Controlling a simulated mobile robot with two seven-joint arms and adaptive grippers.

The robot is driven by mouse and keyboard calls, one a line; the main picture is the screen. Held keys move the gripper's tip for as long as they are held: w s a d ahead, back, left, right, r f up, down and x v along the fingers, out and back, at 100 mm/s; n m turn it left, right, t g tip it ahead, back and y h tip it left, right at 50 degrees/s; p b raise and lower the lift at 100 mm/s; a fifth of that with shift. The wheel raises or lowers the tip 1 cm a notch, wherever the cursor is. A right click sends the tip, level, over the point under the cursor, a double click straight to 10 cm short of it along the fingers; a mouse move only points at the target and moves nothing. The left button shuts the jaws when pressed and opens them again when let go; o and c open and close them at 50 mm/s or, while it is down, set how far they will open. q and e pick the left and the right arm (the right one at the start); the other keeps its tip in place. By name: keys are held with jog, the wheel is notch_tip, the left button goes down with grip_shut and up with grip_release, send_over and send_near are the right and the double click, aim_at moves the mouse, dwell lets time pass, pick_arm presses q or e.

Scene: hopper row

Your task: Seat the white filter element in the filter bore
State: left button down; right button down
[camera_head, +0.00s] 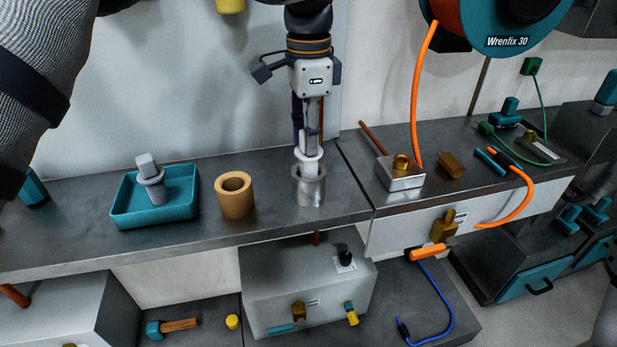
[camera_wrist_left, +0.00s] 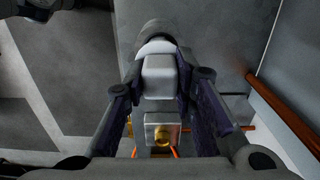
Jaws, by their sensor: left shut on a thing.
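My left gripper (camera_head: 306,134) points down and is shut on the white filter element (camera_head: 308,161). The element's pale block-shaped grip is between the fingers, and its round white collar shows below them. The collar is at the mouth of a grey metal cylinder (camera_head: 309,189), which appears to hold the filter bore. The element's lower end is hidden, and I cannot tell whether the collar touches the rim. In the left wrist view the white element (camera_wrist_left: 159,78) is between the two dark fingers, with the cylinder (camera_wrist_left: 160,32) beyond it. My right gripper is not in view.
Left of the cylinder stand a tan hollow cylinder (camera_head: 235,195) and a teal tray (camera_head: 120,212) holding a grey element (camera_head: 152,182). To the right are a metal block with a brass fitting (camera_head: 401,176) and a hanging orange hose (camera_head: 418,95). The bench's front edge is close.

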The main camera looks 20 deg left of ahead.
pick_arm(q)
jog(key=shift+f, duration=0.6)
jog(key=shift+f, duration=0.15)
jog(key=shift+f, duration=1.2)
jog(key=c, duration=1.2)
grip_release()
jog(key=shift+c, duration=0.2)
jog(key=shift+r, duration=1.55)
